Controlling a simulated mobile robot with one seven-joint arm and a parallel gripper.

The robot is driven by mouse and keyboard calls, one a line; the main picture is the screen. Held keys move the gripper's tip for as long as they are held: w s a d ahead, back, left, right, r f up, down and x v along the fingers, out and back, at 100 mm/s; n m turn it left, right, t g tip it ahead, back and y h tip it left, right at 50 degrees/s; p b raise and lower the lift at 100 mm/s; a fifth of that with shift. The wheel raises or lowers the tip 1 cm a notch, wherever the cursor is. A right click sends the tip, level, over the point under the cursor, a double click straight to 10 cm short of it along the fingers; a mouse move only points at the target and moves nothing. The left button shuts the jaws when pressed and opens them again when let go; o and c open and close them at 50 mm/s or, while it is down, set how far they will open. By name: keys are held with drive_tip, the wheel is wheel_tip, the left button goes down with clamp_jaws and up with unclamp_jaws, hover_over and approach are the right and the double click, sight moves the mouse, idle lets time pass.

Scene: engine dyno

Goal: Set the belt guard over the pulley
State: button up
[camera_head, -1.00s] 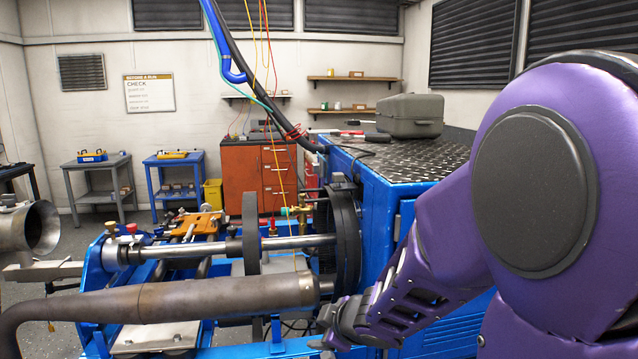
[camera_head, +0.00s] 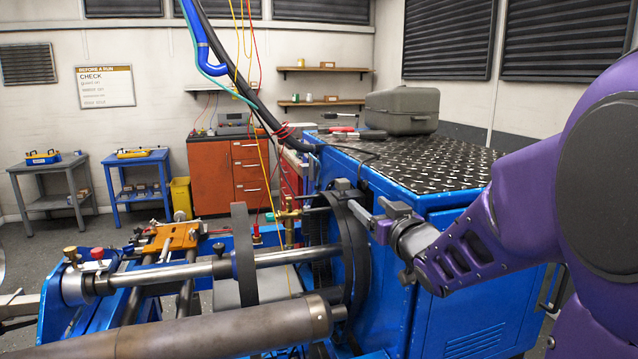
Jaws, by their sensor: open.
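The pulley (camera_head: 332,250) shows as a dark wheel at the right end of the steel shaft, against the blue cabinet. A dark curved band (camera_head: 359,252) stands close around its right side, with a small block at its top; it looks like the belt guard, but I cannot tell for sure or see whether it is fastened. My gripper (camera_head: 369,220) is open, just right of the band's upper part, with its fingers pointing left. I cannot tell whether the fingers touch the band or straddle its edge. The pulley's far side is hidden.
A thick brown exhaust pipe (camera_head: 215,335) lies low in front of the shaft (camera_head: 205,268). A dark disc (camera_head: 243,260) stands on the shaft. The blue cabinet (camera_head: 440,270) is beside my forearm. Cables (camera_head: 250,95) hang above the pulley.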

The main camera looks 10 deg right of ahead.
sight(345, 185)
drive_tip(key=w+a, duration=0.1)
drive_tip(key=w, duration=0.4)
drive_tip(key=w+a, duration=0.1)
drive_tip(key=w, duration=0.4)
drive_tip(key=w+a, duration=0.1)
drive_tip(key=w, duration=0.4)
drive_tip(key=shift+w+a+p, duration=0.1)
drive_tip(key=shift+w+p, duration=0.15)
drive_tip(key=shift+p, duration=0.05)
clamp_jaws()
idle(0.6)
